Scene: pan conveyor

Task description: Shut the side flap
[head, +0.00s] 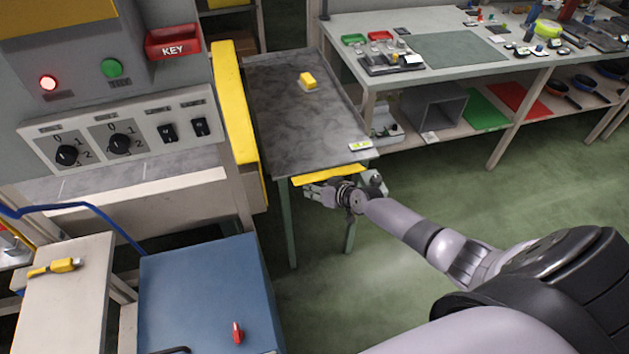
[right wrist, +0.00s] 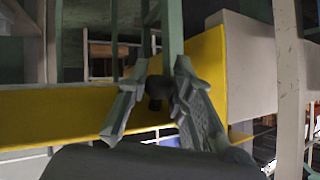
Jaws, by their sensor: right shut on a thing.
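A narrow yellow panel (head: 328,175), which looks like the side flap, shows below the near edge of the grey table. In the right wrist view it is a broad yellow band (right wrist: 55,118) across the left and middle. My right gripper (head: 328,192) is at the near side of this panel. In the right wrist view its fingers (right wrist: 158,78) are closed around a small dark knob (right wrist: 155,103) in front of the yellow surface. The fingers partly hide the knob. My left gripper is out of view.
A taller yellow panel (head: 238,110) stands at the machine's right side. The grey table (head: 290,130) bears a yellow block (head: 308,81). A blue cabinet (head: 205,290) is at lower left. A workbench (head: 350,28) stands at upper right.

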